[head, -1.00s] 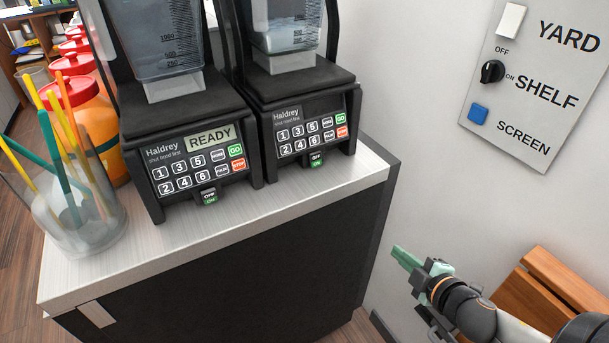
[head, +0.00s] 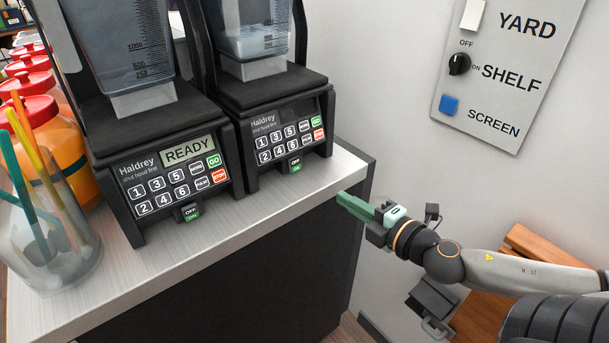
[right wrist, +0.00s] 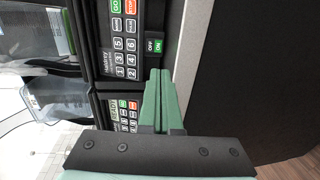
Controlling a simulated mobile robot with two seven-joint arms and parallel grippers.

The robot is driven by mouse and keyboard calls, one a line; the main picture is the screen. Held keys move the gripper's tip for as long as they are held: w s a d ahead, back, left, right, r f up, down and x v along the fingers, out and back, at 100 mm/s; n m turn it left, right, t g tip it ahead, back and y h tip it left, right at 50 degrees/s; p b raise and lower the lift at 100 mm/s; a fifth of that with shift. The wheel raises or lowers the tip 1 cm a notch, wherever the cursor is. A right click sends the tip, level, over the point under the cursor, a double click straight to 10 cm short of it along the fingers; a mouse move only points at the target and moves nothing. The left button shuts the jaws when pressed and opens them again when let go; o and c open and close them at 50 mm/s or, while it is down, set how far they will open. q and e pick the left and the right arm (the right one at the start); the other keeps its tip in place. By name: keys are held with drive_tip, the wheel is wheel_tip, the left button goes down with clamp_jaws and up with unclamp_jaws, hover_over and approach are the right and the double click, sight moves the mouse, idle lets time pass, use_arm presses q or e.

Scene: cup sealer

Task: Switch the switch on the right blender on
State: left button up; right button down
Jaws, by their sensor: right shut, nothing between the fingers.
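The right blender (head: 252,160) stands on the counter with a dark, blank display. Its small switch (head: 295,165), marked OFF and ON, is on the lower front edge below the keypad. The switch also shows in the right wrist view (right wrist: 153,46), just beyond my fingertips. Its position is too small to tell. My right gripper (head: 342,197) has green fingers, shut and empty, in front of the counter's right edge. It is apart from the switch, to its lower right in the head view. My left gripper is not in view.
The left blender (head: 128,158) shows READY, with its own switch (head: 190,212). A cup of straws (head: 50,255) and red-lidded jars (head: 45,110) stand at the left. A wall panel (head: 500,100) has a knob and buttons. The counter front (head: 290,270) lies left of my gripper.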

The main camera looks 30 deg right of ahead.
drive_tip(key=b, duration=0.2)
approach(297, 170)
drive_tip(key=shift+s, duration=1)
drive_tip(key=shift+w+r+b, duration=0.1)
drive_tip(key=shift+w+b, duration=0.35)
drive_tip(key=shift+w, duration=1.4)
drive_tip(key=shift+w+a+f+p, duration=0.15)
drive_tip(key=shift+w+p, duration=0.1)
drive_tip(key=shift+w, duration=0.45)
drive_tip(key=shift+w+a+f+p, duration=0.1)
drive_tip(key=shift+w+p, duration=0.1)
drive_tip(key=shift+w, duration=0.55)
drive_tip(key=shift+w+f, duration=0.15)
drive_tip(key=shift+w, duration=0.7)
drive_tip(key=shift+w+a+f, duration=0.1)
drive_tip(key=shift+w, duration=0.1)
